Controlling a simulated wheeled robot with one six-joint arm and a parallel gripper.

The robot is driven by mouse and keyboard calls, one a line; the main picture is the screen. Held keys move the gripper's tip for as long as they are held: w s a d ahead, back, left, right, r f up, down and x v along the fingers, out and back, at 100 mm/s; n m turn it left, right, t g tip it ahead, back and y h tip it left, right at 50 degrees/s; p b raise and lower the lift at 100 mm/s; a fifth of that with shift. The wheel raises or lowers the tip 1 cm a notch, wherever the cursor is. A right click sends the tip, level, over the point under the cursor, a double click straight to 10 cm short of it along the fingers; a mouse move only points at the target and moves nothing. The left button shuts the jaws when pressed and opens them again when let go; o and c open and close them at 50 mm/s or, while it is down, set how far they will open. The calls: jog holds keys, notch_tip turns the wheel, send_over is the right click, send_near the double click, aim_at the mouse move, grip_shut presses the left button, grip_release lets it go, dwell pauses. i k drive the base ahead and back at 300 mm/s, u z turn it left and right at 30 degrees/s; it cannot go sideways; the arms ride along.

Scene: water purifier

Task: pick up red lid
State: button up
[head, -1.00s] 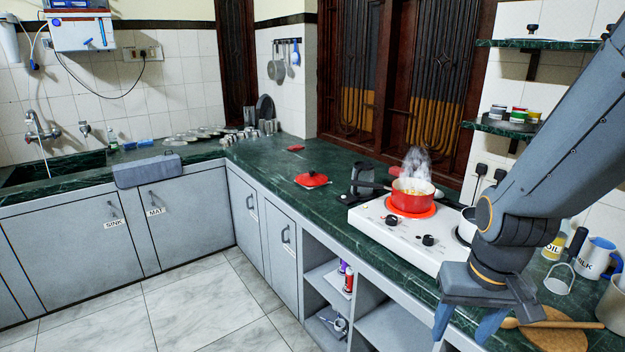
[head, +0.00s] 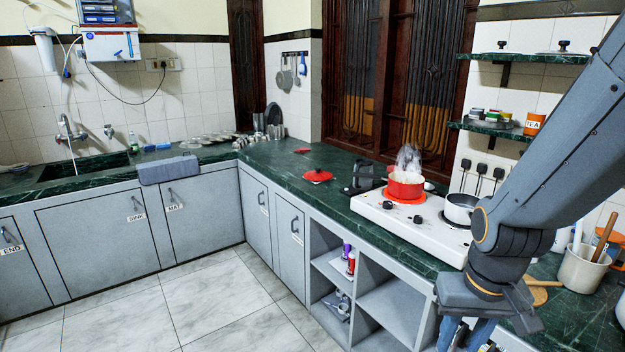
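The red lid (head: 317,176) lies on the dark green counter (head: 272,160), left of the stove, with its knob upward. My gripper (head: 466,338) is at the lower right, in front of the counter's front edge. Its two fingers point down and stand apart, with nothing seen between them; their tips are cut off by the bottom of the picture. The gripper is well to the right of the lid, with the stove between them.
A small flat red thing (head: 301,150) lies behind the lid. A utensil holder (head: 583,270) stands at right. The tiled floor (head: 215,300) is clear.

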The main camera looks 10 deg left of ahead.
aim_at(318, 174)
jog(key=u, duration=0.75)
jog(key=i, duration=0.9)
jog(key=u, duration=0.95)
jog(key=i, duration=1.25)
jog(key=z, duration=0.6)
jog(key=i, duration=0.9)
jog(key=z, duration=1.15)
jog(key=i, duration=0.4)
jog(key=z, duration=0.35)
